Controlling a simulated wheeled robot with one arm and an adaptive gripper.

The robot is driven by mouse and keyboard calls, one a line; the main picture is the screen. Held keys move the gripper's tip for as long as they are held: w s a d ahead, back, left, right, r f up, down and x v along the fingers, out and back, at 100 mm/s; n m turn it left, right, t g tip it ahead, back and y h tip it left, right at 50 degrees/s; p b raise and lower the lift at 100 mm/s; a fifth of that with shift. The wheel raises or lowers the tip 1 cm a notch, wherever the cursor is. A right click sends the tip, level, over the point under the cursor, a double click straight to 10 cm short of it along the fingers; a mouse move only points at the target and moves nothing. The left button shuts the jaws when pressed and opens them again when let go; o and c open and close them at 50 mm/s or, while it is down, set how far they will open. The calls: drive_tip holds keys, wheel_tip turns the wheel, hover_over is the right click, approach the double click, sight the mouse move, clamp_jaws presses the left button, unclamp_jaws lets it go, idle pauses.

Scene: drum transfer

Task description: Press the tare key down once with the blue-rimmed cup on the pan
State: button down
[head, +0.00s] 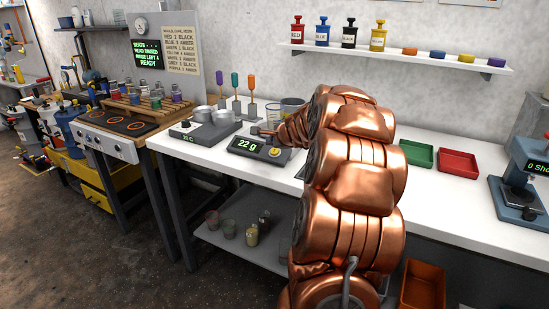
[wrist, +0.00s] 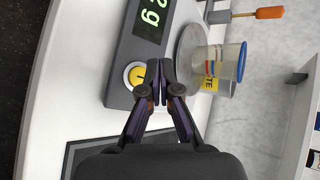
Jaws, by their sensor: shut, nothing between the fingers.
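The scale (head: 258,148) stands on the white bench in the head view, and its display reads 22 g. In the wrist view the scale (wrist: 120,85) shows part of its green display and a round yellow key (wrist: 136,75) with a pale rim. The clear blue-rimmed cup (wrist: 228,62) stands on the round grey pan (wrist: 187,50). In the head view the cup (head: 291,106) is partly hidden behind my arm. My gripper (wrist: 160,68) is shut and empty, its fingertips beside the yellow key. I cannot tell whether they touch it.
A grey unit with metal pots (head: 205,122) stands left of the scale. Green (head: 417,154) and red (head: 458,161) trays lie to the right. A screwdriver-like tool with an orange handle (wrist: 270,13) is beyond the pan. A dark flat panel (wrist: 90,150) lies near the scale.

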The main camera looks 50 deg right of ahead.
sight(269, 149)
drive_tip(key=shift+w+d+f+b, duration=0.15)
drive_tip(key=shift+d+f, duration=0.1)
drive_tip(key=shift+f, duration=0.25)
drive_tip(key=shift+s+d+f+b, duration=0.1)
drive_tip(key=shift+d+f+b, duration=0.1)
drive_tip(key=shift+f, duration=0.3)
drive_tip(key=shift+w+d+f, duration=0.15)
drive_tip(key=shift+d+f, duration=0.2)
drive_tip(key=shift+f, duration=0.45)
idle(1.5)
drive_tip(key=shift+r, duration=0.1)
drive_tip(key=shift+a+r+p, duration=0.35)
drive_tip(key=shift+r+p, duration=0.2)
drive_tip(key=shift+r, duration=0.15)
idle(0.3)
drive_tip(key=r+p, duration=0.1)
drive_tip(key=a+r+p, duration=0.1)
drive_tip(key=r, duration=0.1)
drive_tip(key=a+r+p, duration=0.1)
drive_tip(key=shift+s+r+p, duration=0.25)
drive_tip(key=shift+s+p, duration=0.15)
idle(0.5)
